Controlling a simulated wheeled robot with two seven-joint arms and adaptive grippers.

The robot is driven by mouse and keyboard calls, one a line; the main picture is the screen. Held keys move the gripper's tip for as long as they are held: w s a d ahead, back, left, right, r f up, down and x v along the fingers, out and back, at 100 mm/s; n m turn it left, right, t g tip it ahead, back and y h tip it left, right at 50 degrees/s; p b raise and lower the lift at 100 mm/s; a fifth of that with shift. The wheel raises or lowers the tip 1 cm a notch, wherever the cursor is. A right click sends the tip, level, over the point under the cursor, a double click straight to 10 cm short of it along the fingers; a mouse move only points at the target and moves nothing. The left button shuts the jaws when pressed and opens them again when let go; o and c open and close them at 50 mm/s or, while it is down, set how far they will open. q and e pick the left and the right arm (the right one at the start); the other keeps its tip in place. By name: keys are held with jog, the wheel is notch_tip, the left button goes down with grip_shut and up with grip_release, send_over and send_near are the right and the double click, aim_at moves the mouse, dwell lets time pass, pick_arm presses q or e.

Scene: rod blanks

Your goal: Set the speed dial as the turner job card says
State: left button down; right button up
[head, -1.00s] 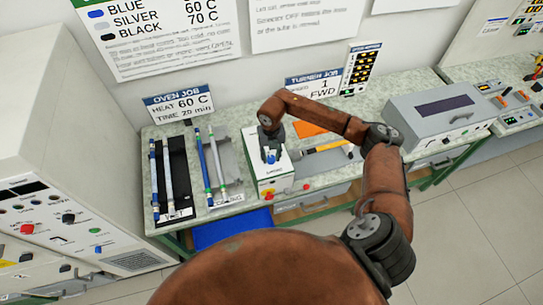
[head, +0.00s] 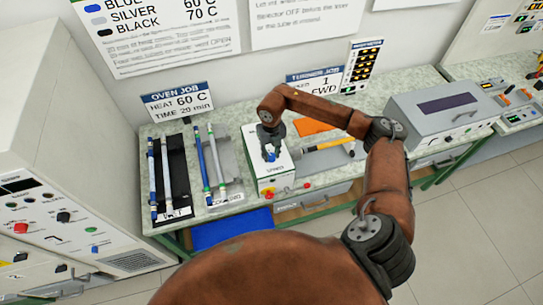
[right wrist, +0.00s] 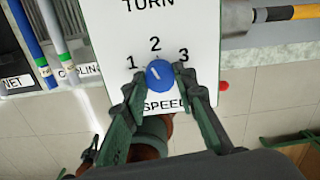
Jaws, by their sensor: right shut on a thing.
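The blue speed dial (right wrist: 160,74) is on the white turner box, below the printed numbers 1, 2 and 3 and above the word SPEED. Its white mark sits left of centre and leans to the upper side, toward the 1 and 2. My right gripper (right wrist: 163,88) is shut on the dial, one finger on each side. In the head view the dial (head: 271,157) shows just below the gripper. The turner job card (head: 316,82) stands behind on the bench and reads 1 and FWD; my arm covers part of it. My left gripper is not in view.
The turner box (head: 267,180) has red knobs at its front edge. Rods lie in racks (head: 176,165) to its left, near the oven job card (head: 178,100). A grey instrument (head: 440,105) stands to the right. A yellow-handled tool (head: 330,144) lies beside the box.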

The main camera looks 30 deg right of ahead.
aim_at(271, 156)
jog(key=n+b, duration=0.3)
jog(key=n, duration=0.1)
jog(key=shift+f+b, duration=0.15)
jog(key=shift+b, duration=0.15)
jog(key=shift+n+b, duration=1.05)
jog(key=shift+n, duration=0.65)
jog(key=shift+o, duration=0.2)
jog(key=shift+r, duration=0.2)
jog(key=o, duration=1.1)
jog(key=shift+r, duration=0.15)
notch_tip(271, 156, up, 12)
jog(key=shift+f, duration=0.15)
